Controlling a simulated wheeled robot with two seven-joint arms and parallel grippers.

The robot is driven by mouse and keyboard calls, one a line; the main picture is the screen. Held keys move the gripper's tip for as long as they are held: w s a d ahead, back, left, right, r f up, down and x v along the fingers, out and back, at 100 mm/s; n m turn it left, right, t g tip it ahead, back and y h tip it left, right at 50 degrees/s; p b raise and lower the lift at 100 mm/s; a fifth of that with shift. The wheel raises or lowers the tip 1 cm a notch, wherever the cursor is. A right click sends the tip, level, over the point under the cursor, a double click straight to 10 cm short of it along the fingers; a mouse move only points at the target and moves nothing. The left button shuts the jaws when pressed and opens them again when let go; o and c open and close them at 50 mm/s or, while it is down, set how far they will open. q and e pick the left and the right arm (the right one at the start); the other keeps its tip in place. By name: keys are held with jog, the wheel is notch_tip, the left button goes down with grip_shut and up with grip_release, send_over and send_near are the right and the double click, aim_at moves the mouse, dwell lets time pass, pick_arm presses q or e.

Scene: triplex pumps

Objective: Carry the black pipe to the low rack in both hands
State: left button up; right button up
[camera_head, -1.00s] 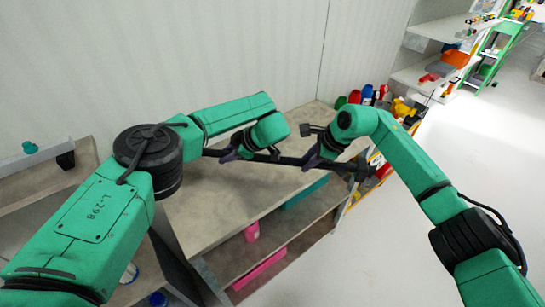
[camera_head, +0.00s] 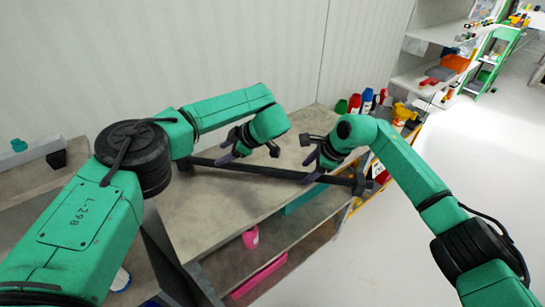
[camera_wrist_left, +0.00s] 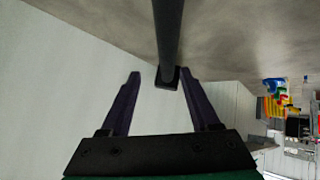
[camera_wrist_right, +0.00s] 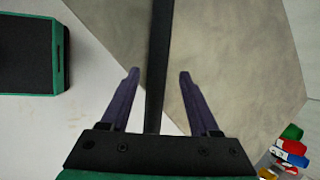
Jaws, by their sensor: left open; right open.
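The black pipe (camera_head: 250,171) lies lengthwise across the grey top of the low rack (camera_head: 215,215), with its right end fitting (camera_head: 361,184) near the rack's right edge. My left gripper (camera_head: 236,157) is open just above the pipe's left part; in the left wrist view the pipe (camera_wrist_left: 168,35) ends around the gap between the purple fingertips. My right gripper (camera_head: 315,168) is open near the pipe's right part; in the right wrist view the pipe (camera_wrist_right: 157,70) runs between the spread fingers (camera_wrist_right: 157,75). Neither gripper pinches it.
A wall stands behind the rack. Pink items (camera_head: 258,277) and a teal item are on the lower shelf. Coloured bottles (camera_head: 367,98) stand past the rack's right end. Another grey surface (camera_head: 35,185) is at left. The white floor at right is clear.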

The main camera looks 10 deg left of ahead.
pick_arm(q)
notch_tip(320, 180, up, 5)
jog(key=shift+s+r, duration=0.15)
pick_arm(e)
jog(key=shift+s+r, duration=0.1)
pick_arm(q)
jog(key=shift+r, duration=0.15)
pick_arm(e)
jog(key=shift+d+r, duration=0.1)
jog(key=shift+r, duration=0.05)
jog(key=v, duration=1.1)
jog(key=shift+r, duration=0.3)
jog(key=shift+s+d, duration=0.1)
